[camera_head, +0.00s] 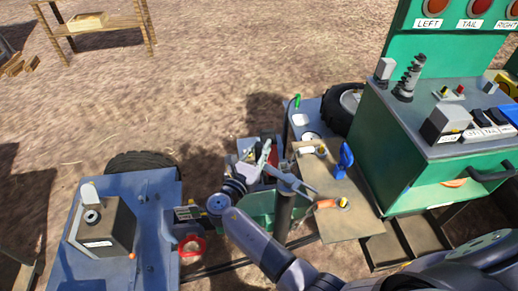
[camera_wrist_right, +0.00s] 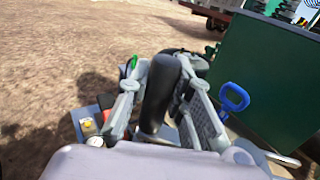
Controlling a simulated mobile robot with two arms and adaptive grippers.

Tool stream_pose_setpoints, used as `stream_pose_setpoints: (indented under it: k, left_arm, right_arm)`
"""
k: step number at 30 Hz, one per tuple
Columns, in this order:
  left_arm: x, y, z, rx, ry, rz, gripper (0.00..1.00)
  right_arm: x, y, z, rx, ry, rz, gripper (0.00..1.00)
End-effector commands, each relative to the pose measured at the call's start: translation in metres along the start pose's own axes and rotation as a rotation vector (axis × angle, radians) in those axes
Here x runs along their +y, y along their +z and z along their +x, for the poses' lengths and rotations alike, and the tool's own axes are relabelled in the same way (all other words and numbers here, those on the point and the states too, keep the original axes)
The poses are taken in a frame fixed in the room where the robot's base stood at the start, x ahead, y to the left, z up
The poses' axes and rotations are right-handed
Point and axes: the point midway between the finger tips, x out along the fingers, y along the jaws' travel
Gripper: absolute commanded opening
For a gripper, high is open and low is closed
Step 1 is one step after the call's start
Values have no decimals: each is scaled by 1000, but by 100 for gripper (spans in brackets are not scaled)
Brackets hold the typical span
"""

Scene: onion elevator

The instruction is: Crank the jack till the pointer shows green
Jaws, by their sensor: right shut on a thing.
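A dark upright crank handle (camera_head: 284,218) stands at the middle of the machinery in the head view. In the right wrist view the black handle (camera_wrist_right: 160,95) lies between the fingers. My right gripper (camera_head: 280,172) is shut on this handle, and its fingers (camera_wrist_right: 163,75) show on both sides of it. A small green upright piece (camera_head: 297,101) stands behind the gripper; it also shows in the right wrist view (camera_wrist_right: 132,64). I cannot tell whether it is the jack's pointer or its green mark. The gripper hides part of the jack. My left gripper is not in view.
A blue cart bed (camera_head: 145,232) with a boxy device (camera_head: 104,225) is at left. A tan panel (camera_head: 345,212) carries a blue handle (camera_head: 344,160). A green control cabinet (camera_head: 405,150) stands at right. A wooden table (camera_head: 105,22) is far back. Open dirt lies behind.

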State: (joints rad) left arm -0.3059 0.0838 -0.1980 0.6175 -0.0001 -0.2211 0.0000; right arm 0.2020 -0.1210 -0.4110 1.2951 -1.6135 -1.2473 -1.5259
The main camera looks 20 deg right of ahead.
Motion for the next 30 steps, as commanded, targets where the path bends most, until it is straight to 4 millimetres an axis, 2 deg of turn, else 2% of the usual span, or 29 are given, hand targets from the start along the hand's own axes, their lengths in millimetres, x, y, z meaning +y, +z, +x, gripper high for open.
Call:
stream_pose_setpoints:
  k: [5,6,15,24,30]
  left_arm:
    - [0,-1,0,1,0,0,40]
    - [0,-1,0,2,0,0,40]
    - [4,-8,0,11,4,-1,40]
    - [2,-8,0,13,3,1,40]
    - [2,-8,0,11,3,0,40]
  right_arm:
    - [-2,1,1,-4,-5,-1,0]
    - [-2,1,1,-4,-5,-1,21]
    - [-1,0,0,-1,-3,-1,41]
    - [0,1,0,0,-2,0,41]
    - [-1,26,0,-2,-2,6,41]
